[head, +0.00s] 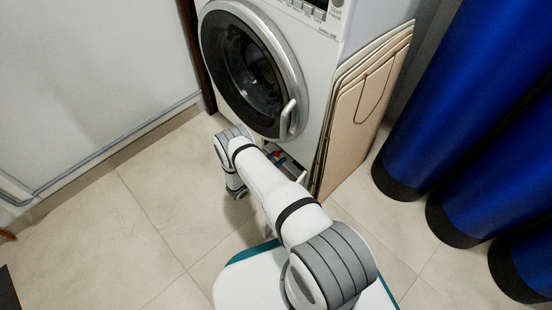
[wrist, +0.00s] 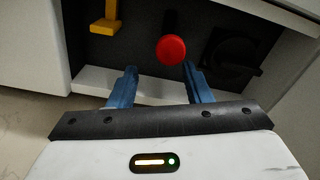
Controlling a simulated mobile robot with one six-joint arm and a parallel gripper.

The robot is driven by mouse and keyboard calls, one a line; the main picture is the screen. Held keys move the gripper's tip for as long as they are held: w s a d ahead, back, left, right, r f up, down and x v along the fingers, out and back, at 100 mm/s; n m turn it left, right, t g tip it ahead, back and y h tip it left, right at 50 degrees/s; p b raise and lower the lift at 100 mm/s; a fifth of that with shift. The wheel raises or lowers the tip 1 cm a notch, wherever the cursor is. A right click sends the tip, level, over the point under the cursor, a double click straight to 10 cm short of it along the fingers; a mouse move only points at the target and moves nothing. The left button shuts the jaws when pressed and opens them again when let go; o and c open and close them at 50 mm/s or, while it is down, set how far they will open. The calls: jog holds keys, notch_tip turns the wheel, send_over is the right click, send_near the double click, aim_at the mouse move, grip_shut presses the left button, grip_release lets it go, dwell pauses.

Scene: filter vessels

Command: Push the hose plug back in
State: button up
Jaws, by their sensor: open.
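The hose plug (wrist: 171,48) shows in the wrist view as a round red cap on a dark stem, inside a dark recess low on the washing machine (head: 262,60). My gripper (wrist: 159,68) is open, with its two blue fingers apart and nothing between them. The red cap lies just beyond the fingertips, nearer the right finger; I see no clear contact. In the head view my arm hides most of the recess and the gripper, with only small patches of red and blue showing beside it.
A yellow lever (wrist: 103,20) stands left of the plug and a black round filter cap (wrist: 232,52) right of it. A white ledge edges the recess. Folded boards (head: 350,120) lean against the machine's right side. Blue cylinders (head: 425,110) stand farther right. Tiled floor is clear at left.

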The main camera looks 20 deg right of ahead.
aim_at(275, 155)
jog(key=shift+m, duration=0.4)
jog(key=r, duration=0.5)
jog(key=shift+d, duration=0.3)
jog(key=shift+f, duration=0.85)
jog(key=shift+r, duration=0.2)
jog(key=shift+c, duration=0.5)
jog(key=shift+f, duration=0.15)
grip_shut()
